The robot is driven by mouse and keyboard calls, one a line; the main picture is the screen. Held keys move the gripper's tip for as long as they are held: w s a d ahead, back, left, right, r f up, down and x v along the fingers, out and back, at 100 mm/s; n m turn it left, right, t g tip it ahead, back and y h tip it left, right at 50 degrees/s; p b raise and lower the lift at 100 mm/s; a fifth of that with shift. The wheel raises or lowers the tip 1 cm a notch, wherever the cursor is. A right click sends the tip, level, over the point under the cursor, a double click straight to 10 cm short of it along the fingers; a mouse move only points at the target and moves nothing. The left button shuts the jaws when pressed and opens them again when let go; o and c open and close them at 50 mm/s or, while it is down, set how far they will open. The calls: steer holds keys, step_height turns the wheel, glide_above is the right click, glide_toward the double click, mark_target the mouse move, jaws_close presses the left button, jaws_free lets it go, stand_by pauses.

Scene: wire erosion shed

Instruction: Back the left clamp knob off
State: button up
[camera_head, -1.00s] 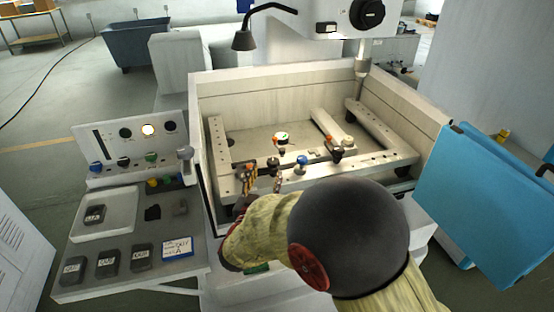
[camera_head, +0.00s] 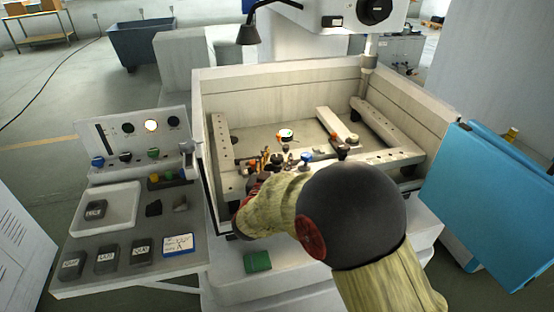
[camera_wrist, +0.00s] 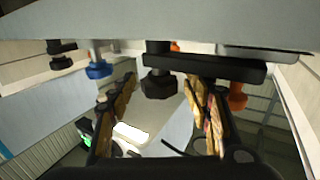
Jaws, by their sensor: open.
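The left clamp knob (camera_wrist: 158,86) is black and lobed; in the wrist view it sits on a stem by a black clamp bar (camera_wrist: 215,67). In the head view the dark knob (camera_head: 277,159) is small, at the left of the tank's front rail. My gripper (camera_wrist: 160,95) is open, its two tan-padded fingers on either side of the knob, with visible gaps. It also shows at the front rail in the head view (camera_head: 274,156), where my arm hides part of the clamp. A blue knob (camera_head: 305,157) and the other black clamp knob (camera_head: 342,149) stand to the right.
The pale tank walls (camera_head: 280,82) surround the rails. A round white-topped part (camera_head: 286,134) lies behind the knob. An orange piece (camera_wrist: 237,96) is close beside one finger. A control panel (camera_head: 135,143) stands left, a blue panel (camera_head: 490,200) right, and a green block (camera_head: 257,261) in front.

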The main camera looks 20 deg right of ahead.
steer(key=shift+c, duration=0.8)
steer(key=c, duration=1)
steer(key=shift+y, duration=0.3)
steer(key=shift+d+n+t+y+b, duration=0.15)
steer(key=shift+n+t+y+b, duration=0.55)
steer(key=shift+n+y, duration=0.35)
steer(key=n+y+b, duration=0.1)
steer(key=y+b, duration=0.1)
steer(key=y, duration=0.1)
steer(key=shift+f+n+t, duration=0.1)
steer(key=shift+n+t, duration=0.2)
steer(key=shift+n, duration=0.05)
steer(key=shift+n+y+b, duration=1)
steer(key=shift+n+y, duration=0.2)
steer(key=shift+y, duration=0.65)
steer(key=shift+a+y, duration=0.2)
steer(key=shift+y, duration=0.1)
steer(key=o, duration=1.2)
steer(key=shift+c, duration=0.2)
